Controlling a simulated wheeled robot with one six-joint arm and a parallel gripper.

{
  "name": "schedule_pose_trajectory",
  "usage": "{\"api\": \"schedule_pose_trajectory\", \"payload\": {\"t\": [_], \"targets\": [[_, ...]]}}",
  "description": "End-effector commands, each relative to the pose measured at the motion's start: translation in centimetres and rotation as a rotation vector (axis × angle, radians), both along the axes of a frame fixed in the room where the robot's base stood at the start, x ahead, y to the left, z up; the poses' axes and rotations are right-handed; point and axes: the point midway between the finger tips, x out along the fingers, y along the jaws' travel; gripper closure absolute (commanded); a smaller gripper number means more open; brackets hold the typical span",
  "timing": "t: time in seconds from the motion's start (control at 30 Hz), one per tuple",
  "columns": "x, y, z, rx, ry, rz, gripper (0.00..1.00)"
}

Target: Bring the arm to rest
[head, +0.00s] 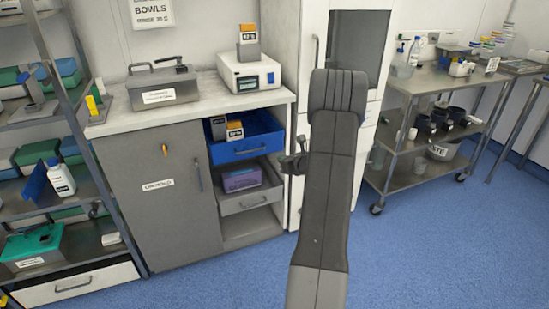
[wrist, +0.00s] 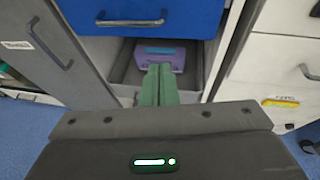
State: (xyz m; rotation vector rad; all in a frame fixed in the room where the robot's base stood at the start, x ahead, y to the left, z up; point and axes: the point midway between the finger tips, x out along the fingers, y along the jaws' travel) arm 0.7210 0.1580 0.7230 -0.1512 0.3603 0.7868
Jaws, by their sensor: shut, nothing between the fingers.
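My arm (head: 328,190) rises through the middle of the head view, bent at a dark joint at its top. A small dark part of it shows at its left edge; the rest of the wrist is hidden behind the arm. In the wrist view my gripper (wrist: 158,84) has its two green fingers pressed together, with nothing between them. The fingers point toward an open grey lower drawer (wrist: 124,75) that holds a purple box (wrist: 172,50). The gap to the drawer is hard to judge.
A blue drawer (head: 247,146) stands open above the grey drawer (head: 251,200), in a cabinet beside a grey door (head: 160,190). A white tall cabinet (head: 311,60) is behind my arm. A shelf rack stands left, a steel trolley (head: 440,83) right. Blue floor (head: 430,250) is clear at right.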

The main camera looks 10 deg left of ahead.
Motion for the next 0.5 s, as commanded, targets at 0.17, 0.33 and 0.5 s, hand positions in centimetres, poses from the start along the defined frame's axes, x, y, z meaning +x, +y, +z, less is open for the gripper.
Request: {"api": "schedule_pose_trajectory", "payload": {"t": [0.17, 0.33, 0.5], "targets": [[-1.7, -1.8, 1.1, -0.001, -0.001, -0.001, 1.0], [-2.3, -2.3, 1.3, 0.0, 0.0, 0.001, 1.0], [-2.3, -2.3, 1.3, 0.0, 0.0, 0.001, 1.0]]}}
